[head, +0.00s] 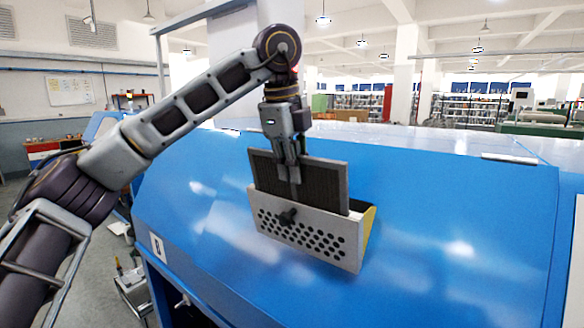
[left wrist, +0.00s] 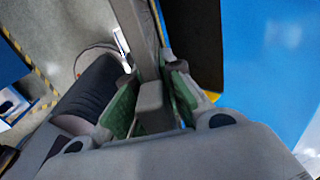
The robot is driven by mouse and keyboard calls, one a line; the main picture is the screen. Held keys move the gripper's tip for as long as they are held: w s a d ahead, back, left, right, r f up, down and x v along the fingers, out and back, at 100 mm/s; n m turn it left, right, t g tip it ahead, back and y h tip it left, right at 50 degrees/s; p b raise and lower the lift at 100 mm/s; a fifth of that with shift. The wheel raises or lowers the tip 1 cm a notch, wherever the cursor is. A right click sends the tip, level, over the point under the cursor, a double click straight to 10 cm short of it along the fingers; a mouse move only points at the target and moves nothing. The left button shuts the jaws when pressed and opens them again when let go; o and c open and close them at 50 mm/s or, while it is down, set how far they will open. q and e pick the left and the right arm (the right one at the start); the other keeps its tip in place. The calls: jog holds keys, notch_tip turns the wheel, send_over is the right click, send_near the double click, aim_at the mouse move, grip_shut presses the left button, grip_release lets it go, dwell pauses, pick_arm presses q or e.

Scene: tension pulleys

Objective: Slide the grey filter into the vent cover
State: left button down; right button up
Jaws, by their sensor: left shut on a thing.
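The grey filter (head: 325,182), a dark panel with a grey frame, stands upright in the open top of the vent cover (head: 308,237). Its lower part is hidden behind the cover's perforated white front. The cover is fixed on the sloping blue housing and shows a yellow inner side at its right. My left gripper (head: 293,172) comes from above and is shut on the filter near the middle of its top edge. In the left wrist view, the green-padded fingers (left wrist: 152,100) are on either side of the filter's grey edge (left wrist: 145,35). My right gripper is not seen.
The large blue housing (head: 440,215) surrounds the vent cover, with clear surface to its right. The grey floor (head: 100,262) shows at the left.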

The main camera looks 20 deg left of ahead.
aim_at(295, 198)
pick_arm(q)
jog(key=shift+b+x, duration=0.5)
jog(key=shift+x, duration=0.3)
jog(key=shift+f, duration=0.2)
dwell(0.8)
jog(key=shift+b+x, duration=1.15)
jog(key=shift+x, duration=0.45)
jog(key=shift+d+f, duration=0.1)
jog(key=shift+f, duration=0.1)
dwell(0.8)
jog(key=shift+r, duration=0.6)
dwell(0.8)
jog(key=shift+w+f, duration=0.1)
jog(key=shift+f, duration=0.3)
dwell(0.3)
jog(key=shift+r, duration=0.25)
dwell(0.4)
jog(key=shift+r, duration=0.15)
dwell(0.7)
